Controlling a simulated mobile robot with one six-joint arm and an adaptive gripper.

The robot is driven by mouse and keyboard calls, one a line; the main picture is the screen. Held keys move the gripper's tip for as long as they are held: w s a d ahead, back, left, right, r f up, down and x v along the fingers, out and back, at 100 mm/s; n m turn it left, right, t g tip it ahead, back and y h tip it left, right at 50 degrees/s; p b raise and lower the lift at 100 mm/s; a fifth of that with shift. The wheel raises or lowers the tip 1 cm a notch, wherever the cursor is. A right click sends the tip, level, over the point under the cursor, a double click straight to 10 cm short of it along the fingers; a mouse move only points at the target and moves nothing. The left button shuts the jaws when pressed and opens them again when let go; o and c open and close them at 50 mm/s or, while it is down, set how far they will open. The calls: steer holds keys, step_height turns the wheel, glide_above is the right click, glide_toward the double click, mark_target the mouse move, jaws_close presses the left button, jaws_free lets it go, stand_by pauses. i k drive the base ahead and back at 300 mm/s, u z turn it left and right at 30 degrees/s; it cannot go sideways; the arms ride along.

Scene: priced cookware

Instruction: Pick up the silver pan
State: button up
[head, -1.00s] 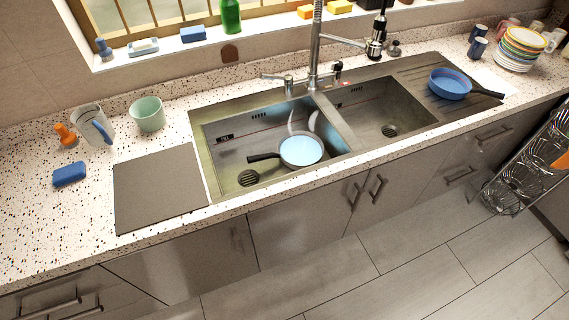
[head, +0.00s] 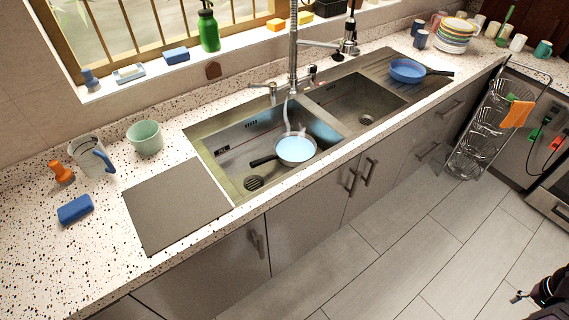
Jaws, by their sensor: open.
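The silver pan (head: 296,149) lies in the left basin of the sink, with a pale, bluish shiny inside and a dark handle pointing left. Part of the faucet hose hangs just behind it. A blue pan (head: 407,70) with a dark handle sits on the ribbed drainboard right of the sink. My gripper (head: 522,297) shows only partly at the bottom right corner, dark, over the floor and far from the silver pan. It is open and nothing shows in it.
The sink (head: 222,133) has a tall faucet (head: 293,60) behind it. A grey board (head: 172,205), a jug (head: 90,154) and a green cup (head: 145,137) stand to its left. A wire rack (head: 480,130) stands at right. The floor in front is clear.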

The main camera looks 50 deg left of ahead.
mark_target(293, 148)
steer(key=z, duration=0.05)
steer(key=k, duration=0.85)
steer(key=u, duration=2.85)
steer(key=i, duration=0.65)
steer(key=z, duration=0.05)
